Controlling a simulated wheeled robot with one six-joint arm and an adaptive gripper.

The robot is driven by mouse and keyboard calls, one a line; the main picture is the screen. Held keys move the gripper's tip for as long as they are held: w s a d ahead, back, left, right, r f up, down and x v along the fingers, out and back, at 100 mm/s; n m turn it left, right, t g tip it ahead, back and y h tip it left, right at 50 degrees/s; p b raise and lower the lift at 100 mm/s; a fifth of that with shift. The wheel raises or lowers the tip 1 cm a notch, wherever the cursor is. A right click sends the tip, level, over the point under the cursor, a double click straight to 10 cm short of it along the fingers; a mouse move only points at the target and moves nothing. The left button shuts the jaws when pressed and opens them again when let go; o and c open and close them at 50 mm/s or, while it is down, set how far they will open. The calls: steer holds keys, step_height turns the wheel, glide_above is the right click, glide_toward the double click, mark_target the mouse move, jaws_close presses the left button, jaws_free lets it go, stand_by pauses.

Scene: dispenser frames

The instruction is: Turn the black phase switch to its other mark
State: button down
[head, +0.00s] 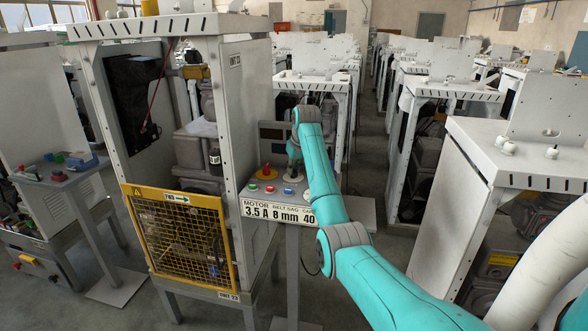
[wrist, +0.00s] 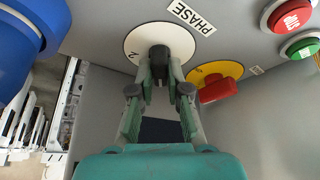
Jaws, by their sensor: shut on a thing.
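The black phase switch (wrist: 159,58) sits on a round white dial (wrist: 137,42) on a grey panel, beside a PHASE label (wrist: 191,17). A mark that reads 2 shows on the dial's left side in the wrist view; the rest of its marks are hidden or cannot be read. My gripper (wrist: 160,68) is shut on the switch, with one green finger on each side of it. In the head view my gripper (head: 293,165) is at the panel, and the switch cannot be made out there.
A red handle on a yellow disc (wrist: 220,72) sits close to my right finger. Red (wrist: 284,14) and green (wrist: 299,46) buttons are farther right. A large blue part (wrist: 28,38) stands at upper left. A yellow mesh guard (head: 180,238) fronts the cabinet left of the panel.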

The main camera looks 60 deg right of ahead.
steer(key=m+g+h, duration=0.1)
steer(key=m, duration=0.3)
steer(key=shift+w+a, duration=0.1)
steer(key=m+g, duration=0.1)
steer(key=m, duration=0.1)
steer(key=m+h, duration=0.1)
steer(key=m, duration=0.2)
steer(key=shift+w+g, duration=0.1)
steer(key=shift+g, duration=0.3)
steer(key=m+g, duration=0.1)
steer(key=m, duration=0.3)
steer(key=shift+g, duration=0.3)
steer(key=shift+w+m+g, duration=0.1)
steer(key=shift+m+g, duration=0.5)
steer(key=shift+m, duration=1.1)
steer(key=c, duration=1.1)
jaws_free()
steer(key=shift+c, duration=0.2)
